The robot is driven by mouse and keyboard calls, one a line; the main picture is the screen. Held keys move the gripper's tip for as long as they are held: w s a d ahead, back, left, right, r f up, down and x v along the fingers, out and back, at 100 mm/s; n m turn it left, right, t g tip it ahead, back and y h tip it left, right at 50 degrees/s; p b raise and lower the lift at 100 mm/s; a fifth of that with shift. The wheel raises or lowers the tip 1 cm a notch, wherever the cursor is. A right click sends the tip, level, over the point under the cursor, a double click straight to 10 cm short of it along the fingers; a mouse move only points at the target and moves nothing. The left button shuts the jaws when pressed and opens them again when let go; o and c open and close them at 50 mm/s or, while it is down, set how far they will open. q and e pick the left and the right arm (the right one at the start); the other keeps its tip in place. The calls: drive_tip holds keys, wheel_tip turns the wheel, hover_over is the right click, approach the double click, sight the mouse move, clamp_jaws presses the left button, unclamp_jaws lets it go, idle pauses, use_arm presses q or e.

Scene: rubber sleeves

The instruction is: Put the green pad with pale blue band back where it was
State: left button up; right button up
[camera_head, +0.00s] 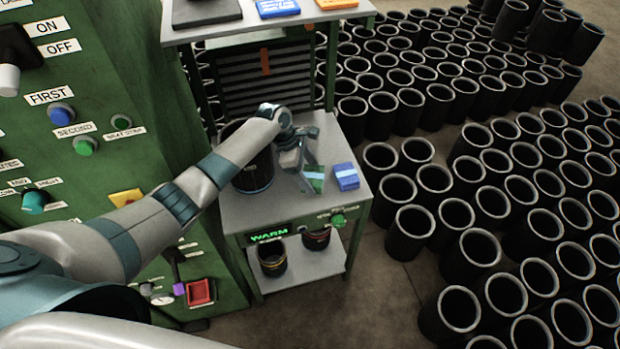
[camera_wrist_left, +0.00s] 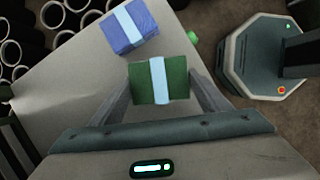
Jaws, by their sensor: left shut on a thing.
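The green pad with pale blue band (camera_head: 314,178) is between the fingers of my left gripper (camera_head: 309,180), over the right part of the grey cart top (camera_head: 235,209). The left wrist view shows the pad (camera_wrist_left: 146,84) gripped at its two sides by my left gripper (camera_wrist_left: 160,92), with the band running across its middle. I cannot tell whether the pad touches the cart top. A blue pad with a paler band (camera_head: 346,176) lies just right of it, apart from it, and also shows in the left wrist view (camera_wrist_left: 124,32). My right gripper is not in view.
A large black sleeve (camera_head: 254,172) stands on the cart top, left of the gripper. An upper shelf (camera_head: 270,22) holds a dark block and blue and orange pads. A green control panel (camera_head: 90,110) stands left. Black sleeves (camera_head: 412,222) crowd the floor on the right.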

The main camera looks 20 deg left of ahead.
use_arm(q)
drive_tip(key=shift+f, duration=1.3)
drive_tip(key=shift+f, duration=0.1)
drive_tip(key=o, duration=1)
drive_tip(key=shift+p, duration=0.3)
